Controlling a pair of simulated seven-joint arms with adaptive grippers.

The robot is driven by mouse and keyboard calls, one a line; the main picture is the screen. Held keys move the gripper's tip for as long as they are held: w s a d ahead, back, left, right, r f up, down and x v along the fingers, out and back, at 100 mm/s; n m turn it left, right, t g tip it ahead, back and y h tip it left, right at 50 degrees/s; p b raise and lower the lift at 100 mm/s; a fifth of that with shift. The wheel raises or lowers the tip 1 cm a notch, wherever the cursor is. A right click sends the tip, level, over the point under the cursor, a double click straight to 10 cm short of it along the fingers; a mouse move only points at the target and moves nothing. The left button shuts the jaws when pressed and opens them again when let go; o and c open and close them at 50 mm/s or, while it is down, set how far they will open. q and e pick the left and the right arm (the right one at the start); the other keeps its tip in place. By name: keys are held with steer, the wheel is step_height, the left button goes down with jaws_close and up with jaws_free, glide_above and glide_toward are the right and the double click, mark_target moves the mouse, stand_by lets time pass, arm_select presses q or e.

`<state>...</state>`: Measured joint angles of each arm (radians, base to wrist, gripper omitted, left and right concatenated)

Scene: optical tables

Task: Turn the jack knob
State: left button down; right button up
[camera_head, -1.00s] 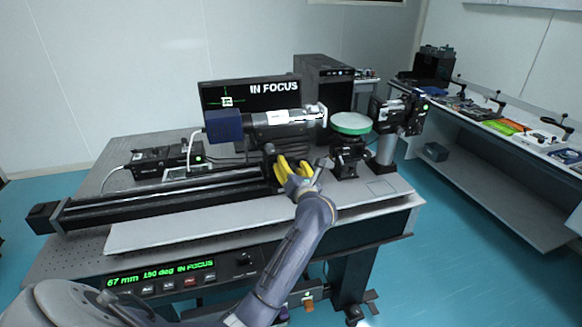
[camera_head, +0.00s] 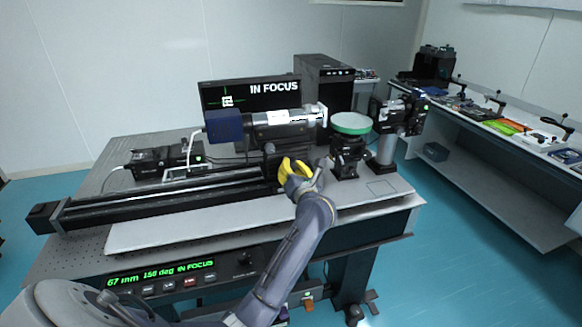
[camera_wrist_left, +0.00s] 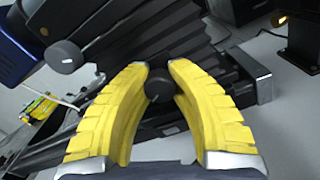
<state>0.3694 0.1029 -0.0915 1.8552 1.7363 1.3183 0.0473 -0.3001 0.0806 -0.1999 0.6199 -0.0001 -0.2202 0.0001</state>
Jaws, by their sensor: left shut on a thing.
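My left gripper (camera_head: 284,164) reaches in front of the black carriage (camera_head: 270,157) on the long rail. In the left wrist view, its yellow fingers (camera_wrist_left: 158,74) are shut on a dark round knob (camera_wrist_left: 158,88), one finger on each side. A second dark knob (camera_wrist_left: 65,57) sits to the left, free of the fingers. In the head view the held knob is hidden behind the fingers. A black stand (camera_head: 347,160) with a green-rimmed round plate (camera_head: 351,123) stands just right of the gripper. My right gripper is not in view.
A camera tube with a blue end (camera_head: 223,126) lies above the carriage. The monitor (camera_head: 248,97) behind reads IN FOCUS. The pale board (camera_head: 180,225) in front of the rail is clear.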

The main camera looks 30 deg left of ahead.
arm_select(q)
steer(key=shift+r+n, duration=0.2)
steer(key=shift+n, duration=0.2)
steer(key=c, duration=1.1)
jaws_free()
steer(key=shift+o, duration=0.2)
steer(key=shift+f, duration=0.1)
steer(key=v, duration=1.2)
steer(key=shift+d, duration=0.1)
